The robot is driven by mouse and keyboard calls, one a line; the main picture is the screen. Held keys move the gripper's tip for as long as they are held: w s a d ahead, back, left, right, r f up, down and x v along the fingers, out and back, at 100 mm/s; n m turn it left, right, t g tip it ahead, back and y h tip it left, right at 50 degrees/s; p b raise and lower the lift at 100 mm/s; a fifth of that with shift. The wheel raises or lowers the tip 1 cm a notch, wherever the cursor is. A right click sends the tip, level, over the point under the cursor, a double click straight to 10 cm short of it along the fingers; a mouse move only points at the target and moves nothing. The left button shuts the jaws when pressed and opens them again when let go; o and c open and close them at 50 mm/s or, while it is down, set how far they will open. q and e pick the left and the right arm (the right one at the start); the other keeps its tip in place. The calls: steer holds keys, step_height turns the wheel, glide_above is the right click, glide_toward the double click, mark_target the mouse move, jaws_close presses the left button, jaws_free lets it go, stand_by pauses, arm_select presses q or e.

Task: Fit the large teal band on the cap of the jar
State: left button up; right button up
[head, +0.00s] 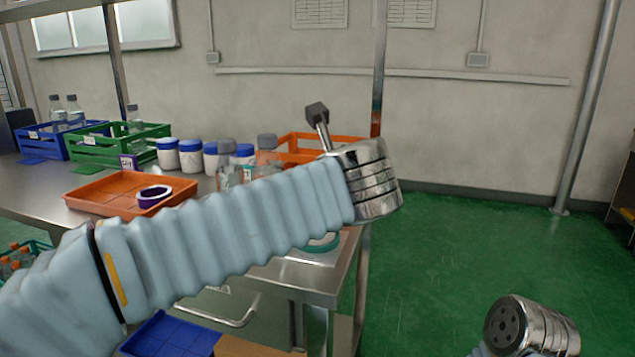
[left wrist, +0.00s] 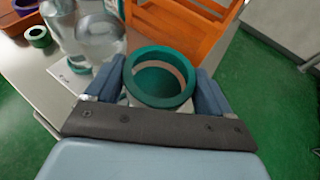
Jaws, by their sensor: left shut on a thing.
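The large teal band (left wrist: 158,96) is between the two fingers of my left gripper (left wrist: 162,84) in the left wrist view, gripped from both sides. Its opening faces the camera, with a beige arc and more teal inside. Something whitish shows just under the band; I cannot tell whether it is the jar. My right gripper's fingers are out of view.
Clear bottles (left wrist: 90,42) stand close left of the band, and an orange crate (left wrist: 185,30) is beyond it. A small green ring (left wrist: 38,36) lies farther left. An orange tray (head: 110,195) holds a purple ring (head: 154,195). White jars with blue caps (head: 190,155) stand behind.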

arm_select(q)
steer(key=shift+f+b, duration=0.85)
steer(key=shift+f, duration=0.55)
steer(key=o, duration=0.8)
steer(key=shift+o, duration=0.2)
steer(key=shift+r, duration=0.1)
step_height(320, 180, up, 3)
steer(key=p, duration=0.3)
steer(key=shift+r+p, duration=0.7)
steer(key=shift+r, duration=3.25)
